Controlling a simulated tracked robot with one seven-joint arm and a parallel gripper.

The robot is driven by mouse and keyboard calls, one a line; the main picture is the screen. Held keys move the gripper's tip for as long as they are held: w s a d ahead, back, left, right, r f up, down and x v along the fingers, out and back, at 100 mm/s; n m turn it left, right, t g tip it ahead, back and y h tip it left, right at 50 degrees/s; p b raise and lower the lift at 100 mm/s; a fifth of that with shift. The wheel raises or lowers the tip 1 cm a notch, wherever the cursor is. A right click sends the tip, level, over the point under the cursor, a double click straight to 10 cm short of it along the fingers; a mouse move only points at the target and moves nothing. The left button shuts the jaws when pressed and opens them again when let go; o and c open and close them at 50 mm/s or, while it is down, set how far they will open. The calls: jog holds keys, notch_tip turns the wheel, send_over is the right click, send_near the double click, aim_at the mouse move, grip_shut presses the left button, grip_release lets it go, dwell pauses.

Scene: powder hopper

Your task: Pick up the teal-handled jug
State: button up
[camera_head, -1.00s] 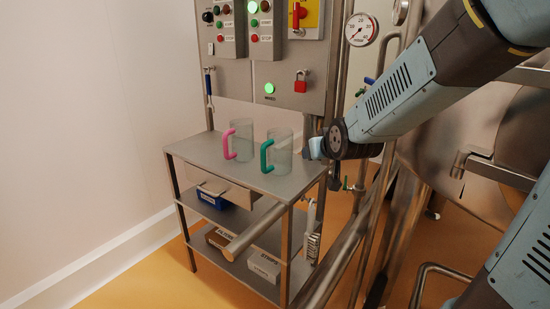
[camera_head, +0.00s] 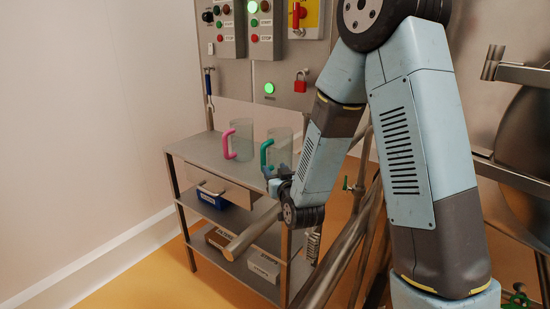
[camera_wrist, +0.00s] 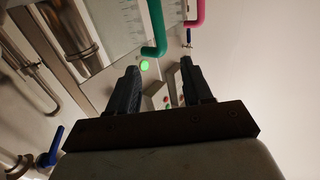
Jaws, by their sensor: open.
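The teal-handled jug (camera_head: 280,150) is clear and stands upright on the steel table top, its teal handle (camera_head: 264,157) facing left and front. A similar clear jug with a pink handle (camera_head: 228,144) stands to its left. My gripper (camera_head: 272,177) is at the table's front edge, just in front of and below the teal handle. In the wrist view my gripper's two dark fingers (camera_wrist: 158,80) are apart with nothing between them. The teal handle (camera_wrist: 157,30) lies beyond the fingertips, slightly to the left, and the pink handle (camera_wrist: 196,15) is to its right.
The steel table (camera_head: 200,148) has lower shelves with a blue bin (camera_head: 211,198) and white boxes (camera_head: 264,265). Steel pipes (camera_head: 345,245) run close on the right.

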aim_at(264, 155)
jog(key=x, duration=1.3)
jog(key=shift+w+a+f, duration=0.1)
jog(key=shift+w, duration=0.2)
grip_shut()
